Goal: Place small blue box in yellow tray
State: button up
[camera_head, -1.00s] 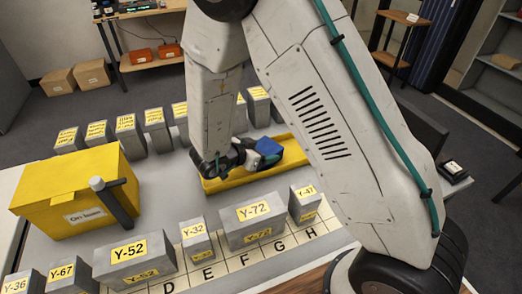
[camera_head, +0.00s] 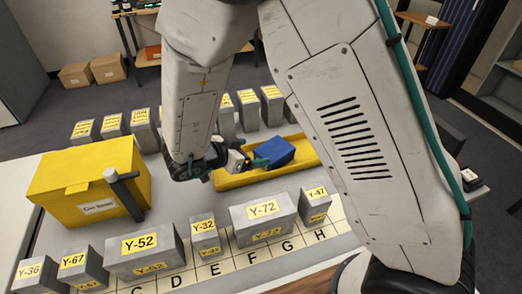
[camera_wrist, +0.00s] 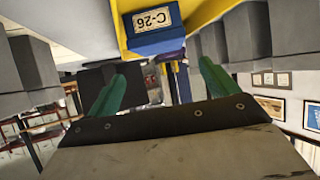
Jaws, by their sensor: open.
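The small blue box (camera_head: 276,152) sits in the yellow tray (camera_head: 230,181), toward the tray's middle. In the wrist view the blue box (camera_wrist: 158,43) shows its label "C-26" upside down, with the yellow tray (camera_wrist: 208,12) around it. My gripper (camera_head: 262,162) is at the left of the box, its teal fingers pointing toward it. In the wrist view my gripper (camera_wrist: 160,90) is open, with the two green fingers spread wide and nothing between them. The box lies beyond the fingertips, apparently clear of them. My arm hides part of the tray's surroundings in the head view.
Grey labelled boxes stand in a front row, including Y-52 (camera_head: 145,250) and Y-72 (camera_head: 263,217). Another grey row (camera_head: 113,125) stands behind. A large yellow box (camera_head: 85,185) with a dark handled tool (camera_head: 122,195) is at left. Bare grey table lies between.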

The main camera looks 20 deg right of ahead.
jog(key=w+a+r+n+t+y, duration=0.25)
jog(key=w+r+y, duration=0.2)
jog(key=r, duration=0.25)
jog(key=w+a+r+n+t+y, duration=0.2)
jog(key=w+r+t+y, duration=0.15)
jog(key=r+y, duration=0.25)
notch_tip(320, 180, up, 6)
jog(key=s+n+g+y, duration=0.1)
jog(key=s+n+y, duration=0.1)
jog(key=n+y, duration=0.15)
jog(key=s+d+n+g+h, duration=0.1)
jog(key=s+d+g, duration=0.2)
jog(key=s, duration=0.7)
jog(key=s+d+r+n+g+h, duration=0.1)
jog(key=s+d+n+g, duration=0.1)
jog(key=s+d, duration=0.6)
jog(key=s+d+r+n+g, duration=0.1)
jog(key=s+d, duration=0.4)
jog(key=s, duration=0.7)
jog(key=n+g, duration=0.1)
jog(key=g, duration=0.1)
jog(key=shift+s+d+r+g+h, duration=0.15)
jog(key=shift+s+d+g+h, duration=0.15)
jog(key=shift+h, duration=0.1)
